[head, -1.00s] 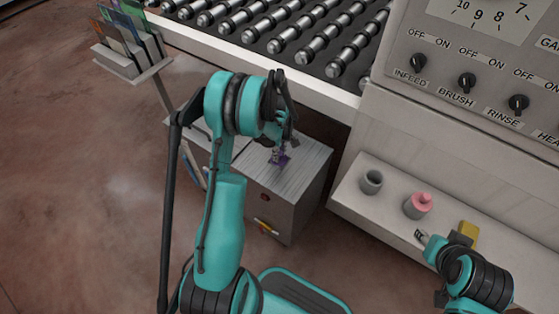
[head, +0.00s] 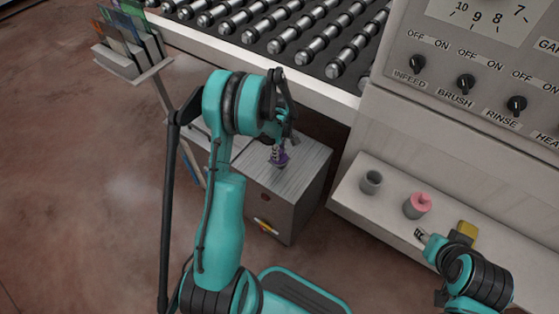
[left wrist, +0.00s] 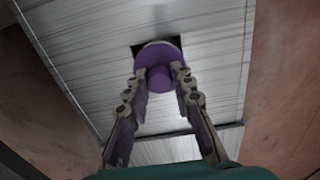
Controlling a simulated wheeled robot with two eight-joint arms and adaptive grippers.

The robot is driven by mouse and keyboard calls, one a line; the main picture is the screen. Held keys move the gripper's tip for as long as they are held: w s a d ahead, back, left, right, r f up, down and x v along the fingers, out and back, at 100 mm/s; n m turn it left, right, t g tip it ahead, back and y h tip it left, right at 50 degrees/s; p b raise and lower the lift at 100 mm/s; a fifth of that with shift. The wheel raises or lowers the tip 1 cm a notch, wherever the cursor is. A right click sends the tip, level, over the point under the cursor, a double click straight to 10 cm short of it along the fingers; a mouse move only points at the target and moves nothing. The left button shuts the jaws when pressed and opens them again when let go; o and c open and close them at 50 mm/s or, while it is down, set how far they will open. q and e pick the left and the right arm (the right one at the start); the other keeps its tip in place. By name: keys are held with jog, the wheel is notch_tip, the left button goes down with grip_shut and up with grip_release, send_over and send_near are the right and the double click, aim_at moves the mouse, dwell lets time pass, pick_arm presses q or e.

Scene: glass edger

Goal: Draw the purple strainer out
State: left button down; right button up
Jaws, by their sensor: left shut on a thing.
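The purple strainer (left wrist: 158,62) stands at a dark square opening (left wrist: 137,48) in the top of a grey metal box (left wrist: 85,50). In the left wrist view its round purple body and knob lie between my left gripper's (left wrist: 159,82) fingers, which are shut on it. In the head view the strainer (head: 280,157) shows as a small purple piece under my left gripper (head: 278,142), above the box top (head: 305,165). Its lower part is hidden. My right gripper (head: 420,236) is at the lower right, near the shelf; its jaws are too small to judge.
A roller conveyor (head: 290,40) runs behind the box. A control panel (head: 480,80) stands at the right.

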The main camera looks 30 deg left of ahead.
pick_arm(q)
jog(key=shift+r+p, duration=2.2)
jog(key=shift+r, duration=1.5)
jog(key=shift+r+p, duration=1.2)
jog(key=shift+r, duration=0.8)
